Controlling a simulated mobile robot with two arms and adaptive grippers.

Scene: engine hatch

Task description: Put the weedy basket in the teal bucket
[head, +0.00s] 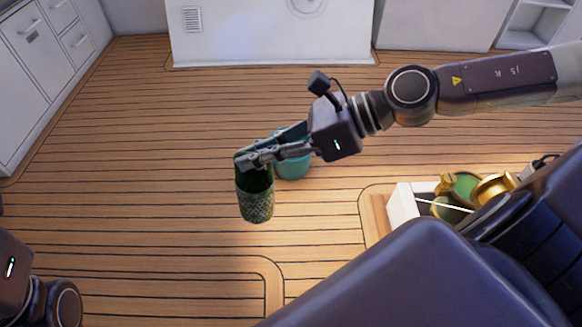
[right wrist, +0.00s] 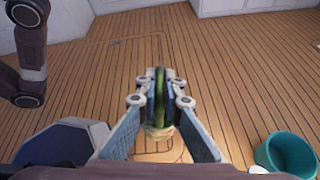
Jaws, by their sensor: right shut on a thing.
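The weedy basket (head: 256,203) is a dark green, mesh-patterned cylinder with an open top. My right gripper (head: 250,161) is shut on its upper rim. The basket hangs upright, apparently above the floor. In the right wrist view, a green strip of the basket (right wrist: 161,88) shows between the fingers. The teal bucket (head: 294,167) stands on the floor just right of the basket in the head view, partly hidden behind my right gripper. It also shows at the lower right of the right wrist view (right wrist: 291,154). My left gripper's fingers are outside the head view.
A white box (head: 403,204) with gold and green items (head: 465,188) stands at the right. White drawers (head: 60,35) stand at the far left, and a white panel (head: 270,35) is at the back. The plank floor (head: 140,150) left of the basket is clear.

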